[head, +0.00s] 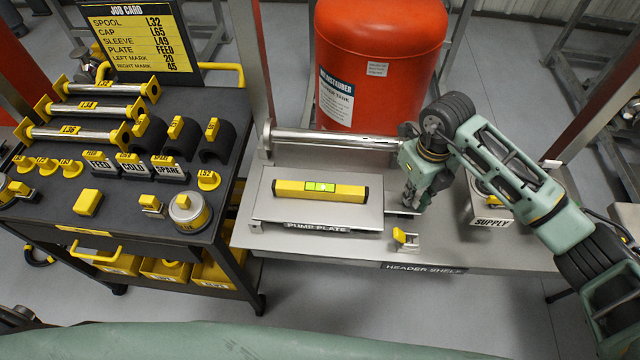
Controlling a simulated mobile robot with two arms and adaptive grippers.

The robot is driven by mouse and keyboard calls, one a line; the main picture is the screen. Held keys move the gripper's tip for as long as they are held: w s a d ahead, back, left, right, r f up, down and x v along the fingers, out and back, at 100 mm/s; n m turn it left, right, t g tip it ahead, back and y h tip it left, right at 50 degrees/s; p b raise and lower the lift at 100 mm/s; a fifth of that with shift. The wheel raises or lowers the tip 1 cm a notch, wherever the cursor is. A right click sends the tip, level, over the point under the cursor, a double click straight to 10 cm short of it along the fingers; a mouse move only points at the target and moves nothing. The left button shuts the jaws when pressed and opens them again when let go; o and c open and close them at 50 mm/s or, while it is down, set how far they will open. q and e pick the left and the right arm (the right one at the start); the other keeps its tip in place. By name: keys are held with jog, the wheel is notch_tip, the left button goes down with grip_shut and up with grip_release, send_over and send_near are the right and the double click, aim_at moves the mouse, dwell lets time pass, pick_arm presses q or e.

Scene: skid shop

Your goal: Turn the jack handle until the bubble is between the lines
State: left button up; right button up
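A yellow spirit level (288,189) with black ends lies on the pump plate (290,211). Its green vial (320,187) is near the middle; the bubble and lines are too small to judge surely. My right gripper (410,203) points down at the plate's right edge, over a small metal piece there. Its fingers are small and partly merged with what is below, so I cannot tell if they hold anything. A small yellow-topped metal fitting (405,239) sits on the shelf just in front of the gripper. No jack handle shows clearly; the gripper may hide it. My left gripper is out of view.
The header shelf (480,258) carries the plate, a metal pipe (330,139) behind it and a supply box (487,208) on the right. A red tank (375,60) stands behind. A black cart (110,210) with spools, caps and sleeves stands close on the left.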

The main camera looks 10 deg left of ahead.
grip_shut()
jog(key=shift+f+n+b, duration=0.1)
jog(key=shift+n+b, duration=0.4)
jog(key=shift+n, duration=0.1)
jog(key=shift+n+b, duration=0.6)
jog(key=shift+n, duration=0.6)
jog(key=shift+w+n+b, duration=0.1)
jog(key=shift+n+b, duration=0.3)
jog(key=shift+b, duration=0.2)
jog(key=shift+n+b, duration=0.8)
jog(key=shift+n, duration=0.2)
jog(key=shift+r+n, duration=0.2)
jog(key=shift+n, duration=0.1)
